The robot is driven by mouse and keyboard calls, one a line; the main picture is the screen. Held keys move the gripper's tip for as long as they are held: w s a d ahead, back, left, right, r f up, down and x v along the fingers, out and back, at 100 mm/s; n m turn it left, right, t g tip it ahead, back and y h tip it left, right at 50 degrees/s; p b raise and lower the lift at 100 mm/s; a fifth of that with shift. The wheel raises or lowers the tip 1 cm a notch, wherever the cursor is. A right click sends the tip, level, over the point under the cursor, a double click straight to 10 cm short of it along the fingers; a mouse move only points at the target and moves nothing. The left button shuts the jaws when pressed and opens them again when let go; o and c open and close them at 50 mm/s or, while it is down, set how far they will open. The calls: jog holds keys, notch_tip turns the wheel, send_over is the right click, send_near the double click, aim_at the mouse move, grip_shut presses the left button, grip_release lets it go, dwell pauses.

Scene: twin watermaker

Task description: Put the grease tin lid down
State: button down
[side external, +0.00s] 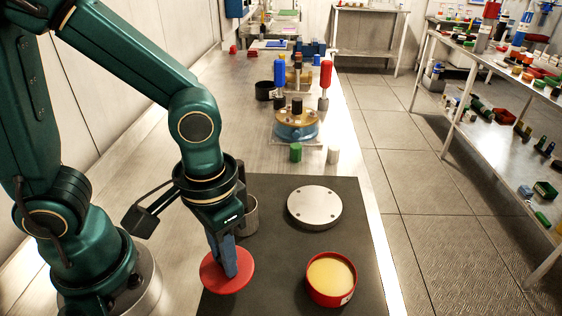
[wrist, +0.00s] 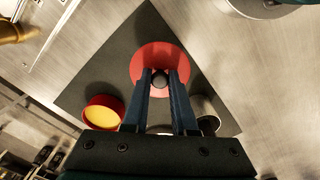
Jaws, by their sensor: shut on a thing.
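The red grease tin lid (side external: 227,272) is a flat round disc with a dark knob at its centre. My gripper (side external: 230,273) points down at it, with its blue fingers shut on the knob. In the wrist view the lid (wrist: 160,62) shows beyond the fingertips of my gripper (wrist: 160,80). The lid is at the left part of the dark mat (side external: 275,215); I cannot tell whether it touches the mat. The open red grease tin (side external: 331,281), full of yellow grease, stands to the right and also shows in the wrist view (wrist: 103,112).
A round metal plate with holes (side external: 314,207) lies on the mat behind the tin. A grey metal cup (side external: 250,214) stands close behind my gripper. A green cap (side external: 295,152), a white cap (side external: 333,154) and a blue-and-tan assembly (side external: 296,124) stand further back on the bench.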

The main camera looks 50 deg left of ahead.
jog(key=shift+s+d+f, duration=0.1)
jog(key=shift+d+f, duration=0.25)
jog(key=shift+d, duration=0.2)
jog(key=shift+f, duration=2)
jog(key=c, duration=0.7)
grip_release()
jog(key=shift+f, duration=0.15)
